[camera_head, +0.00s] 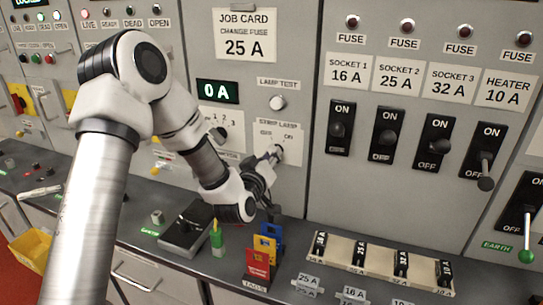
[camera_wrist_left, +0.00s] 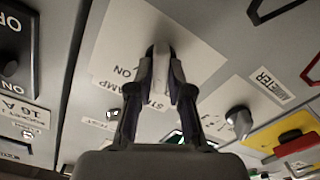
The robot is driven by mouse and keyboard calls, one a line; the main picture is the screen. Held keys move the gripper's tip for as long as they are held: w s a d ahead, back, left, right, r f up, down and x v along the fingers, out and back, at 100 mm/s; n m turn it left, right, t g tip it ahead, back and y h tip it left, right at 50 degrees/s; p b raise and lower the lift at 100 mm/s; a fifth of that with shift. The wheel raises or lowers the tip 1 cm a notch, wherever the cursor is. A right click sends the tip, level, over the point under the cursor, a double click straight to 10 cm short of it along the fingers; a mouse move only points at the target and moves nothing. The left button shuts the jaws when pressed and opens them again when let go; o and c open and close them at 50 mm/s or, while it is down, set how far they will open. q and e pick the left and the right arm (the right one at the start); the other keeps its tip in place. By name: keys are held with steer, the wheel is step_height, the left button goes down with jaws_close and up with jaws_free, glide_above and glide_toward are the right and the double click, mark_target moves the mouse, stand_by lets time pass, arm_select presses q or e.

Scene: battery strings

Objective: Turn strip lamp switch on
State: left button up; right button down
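The strip lamp switch (camera_head: 279,149) is a small rotary knob on a white plate marked STRIP LAMP (camera_head: 292,155), with OFF and ON lettering above it. My left gripper (camera_head: 273,154) reaches the knob from the lower left. In the left wrist view the plate (camera_wrist_left: 118,45) appears upside down. There the two fingertips of my left gripper (camera_wrist_left: 161,72) close in on both sides of the grey knob (camera_wrist_left: 160,50), which sits between them. The fingers partly hide the knob, so I cannot tell which mark it points to. My right gripper is not in view.
A round lamp test button (camera_head: 278,102) is above the plate, and a meter selector knob (camera_head: 219,133) is to its left. Black ON/OFF switches (camera_head: 388,134) stand at the right. Below, the bench holds a fuse tray (camera_head: 330,259) and coloured tags (camera_head: 258,262).

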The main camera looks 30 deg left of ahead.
arm_select(q)
steer(key=shift+m, duration=0.4)
jaws_close()
steer(key=m, duration=1.1)
steer(key=shift+p, duration=0.3)
steer(key=o, duration=0.7)
jaws_free()
steer(key=shift+w, duration=0.1)
steer(key=shift+o, duration=0.2)
steer(key=shift+w+f, duration=0.1)
steer(key=shift+w, duration=0.05)
steer(key=v, duration=0.7)
steer(key=shift+s, duration=0.25)
